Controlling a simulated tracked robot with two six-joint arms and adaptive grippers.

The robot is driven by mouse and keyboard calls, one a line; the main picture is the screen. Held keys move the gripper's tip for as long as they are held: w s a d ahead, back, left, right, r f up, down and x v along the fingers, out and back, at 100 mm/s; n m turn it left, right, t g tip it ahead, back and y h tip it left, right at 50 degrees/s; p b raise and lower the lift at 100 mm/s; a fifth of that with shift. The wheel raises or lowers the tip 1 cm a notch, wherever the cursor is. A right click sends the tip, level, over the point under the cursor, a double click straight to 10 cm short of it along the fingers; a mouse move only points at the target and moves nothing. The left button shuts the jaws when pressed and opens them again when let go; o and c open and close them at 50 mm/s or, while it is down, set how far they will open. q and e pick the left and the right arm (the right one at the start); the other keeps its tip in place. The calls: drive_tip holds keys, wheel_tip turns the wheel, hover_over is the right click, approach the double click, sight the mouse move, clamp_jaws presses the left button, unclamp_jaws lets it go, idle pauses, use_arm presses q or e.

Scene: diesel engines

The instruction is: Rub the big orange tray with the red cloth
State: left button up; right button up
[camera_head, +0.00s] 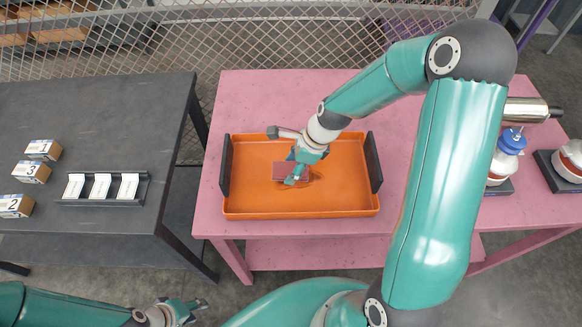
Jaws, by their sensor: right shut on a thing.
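The big orange tray (245,203) lies on the pink table, with dark handles at its left and right ends. The red cloth (282,170) is inside the tray near its middle, against the tray's floor as far as I can tell. My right gripper (297,176) is over the tray, pointing down and shut on the red cloth. Its fingers cover part of the cloth. My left gripper (196,308) is low at the bottom of the view, away from the tray and over the floor. Its fingers look apart, with nothing between them.
The pink table (255,100) has free room behind the tray. A dark table (100,110) on the left bears small numbered boxes (32,172) and a black rack with white cards (101,187). A mesh fence (250,45) stands behind.

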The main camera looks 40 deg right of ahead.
drive_tip(key=shift+r, duration=1.25)
